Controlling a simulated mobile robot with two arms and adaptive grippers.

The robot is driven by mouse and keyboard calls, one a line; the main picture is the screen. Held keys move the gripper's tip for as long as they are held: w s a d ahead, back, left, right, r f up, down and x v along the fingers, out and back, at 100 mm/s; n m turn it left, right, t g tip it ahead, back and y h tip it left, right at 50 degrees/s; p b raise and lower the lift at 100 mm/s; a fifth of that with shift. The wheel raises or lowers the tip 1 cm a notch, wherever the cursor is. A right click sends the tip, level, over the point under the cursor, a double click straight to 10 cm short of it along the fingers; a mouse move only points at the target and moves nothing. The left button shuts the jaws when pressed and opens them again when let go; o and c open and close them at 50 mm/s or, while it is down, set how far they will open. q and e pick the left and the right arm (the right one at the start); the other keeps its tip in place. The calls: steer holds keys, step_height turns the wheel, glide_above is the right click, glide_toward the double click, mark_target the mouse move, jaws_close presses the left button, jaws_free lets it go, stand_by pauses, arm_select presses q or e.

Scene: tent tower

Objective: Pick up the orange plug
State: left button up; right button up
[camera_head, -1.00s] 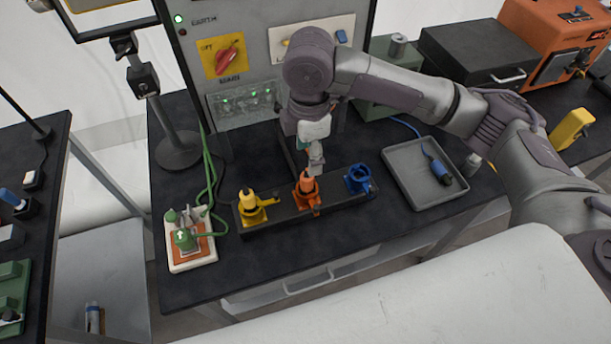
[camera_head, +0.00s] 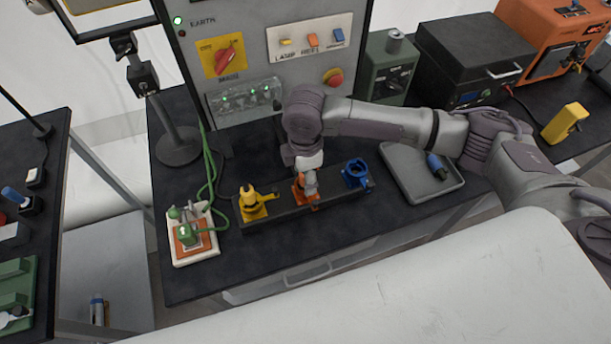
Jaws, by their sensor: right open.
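The orange plug (camera_head: 303,196) stands in the middle of a black holder block (camera_head: 335,203) on the dark table. My right gripper (camera_head: 309,180) is open and points down right at the plug, covering its upper part. Whether the fingers touch it I cannot tell. A yellow plug (camera_head: 250,205) stands to its left and a blue one (camera_head: 356,175) to its right in the same holder. My left gripper is not in view.
A grey tray (camera_head: 408,181) with a blue tool (camera_head: 437,166) lies to the right of the holder. A green plug (camera_head: 187,235) with a cable sits on a white-and-orange socket at left. A grey control panel (camera_head: 253,54) rises behind. The table's front strip is clear.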

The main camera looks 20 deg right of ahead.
jaws_close()
